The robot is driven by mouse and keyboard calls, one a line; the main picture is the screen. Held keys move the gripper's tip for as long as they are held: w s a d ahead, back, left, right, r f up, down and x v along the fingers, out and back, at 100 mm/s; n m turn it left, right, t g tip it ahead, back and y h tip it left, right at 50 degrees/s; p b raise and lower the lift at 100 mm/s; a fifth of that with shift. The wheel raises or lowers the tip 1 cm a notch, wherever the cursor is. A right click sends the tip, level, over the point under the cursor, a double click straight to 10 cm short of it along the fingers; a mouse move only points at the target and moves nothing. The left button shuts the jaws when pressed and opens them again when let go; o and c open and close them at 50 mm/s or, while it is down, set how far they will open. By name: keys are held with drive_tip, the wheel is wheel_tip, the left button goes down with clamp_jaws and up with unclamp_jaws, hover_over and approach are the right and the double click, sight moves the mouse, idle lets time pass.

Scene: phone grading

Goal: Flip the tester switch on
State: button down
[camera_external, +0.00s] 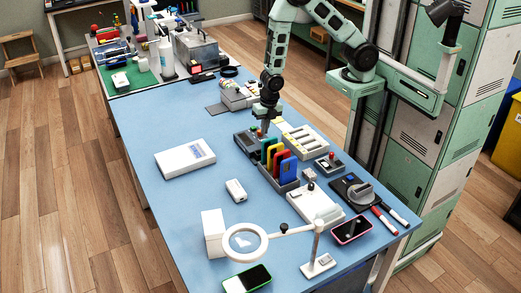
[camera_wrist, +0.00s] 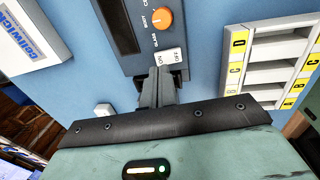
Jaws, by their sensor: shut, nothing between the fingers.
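The tester (camera_wrist: 128,50) is a dark grey box with a display and an orange knob (camera_wrist: 162,17) in the wrist view. Its white switch (camera_wrist: 168,56) with small lettering sits near the box's near edge. In the external view the tester (camera_external: 244,143) is left of the coloured cards, partly hidden by my arm. My gripper (camera_wrist: 163,73) is shut and empty, its fingertips right beside the switch's near side. I cannot tell whether they touch it or which way the switch is set. In the external view my gripper (camera_external: 265,128) points down over the tester's right side.
A rack of coloured cards (camera_external: 279,165) stands close to my gripper. A white slotted tray (camera_external: 306,140) with yellow labels lies to the right. A white box (camera_external: 185,160) lies to the left. The blue tabletop (camera_external: 150,128) is clear between that box and the tester.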

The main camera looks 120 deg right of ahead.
drive_tip(key=shift+w+f+p, duration=0.2)
drive_tip(key=shift+f+p, duration=0.1)
drive_tip(key=shift+f, duration=1.35)
drive_tip(key=shift+w+f+g, duration=0.15)
drive_tip(key=shift+f+g, duration=0.05)
drive_tip(key=shift+g, duration=0.1)
drive_tip(key=shift+s, duration=0.25)
drive_tip(key=shift+s+r, duration=0.1)
drive_tip(key=shift+s, duration=0.55)
drive_tip(key=shift+r, duration=0.1)
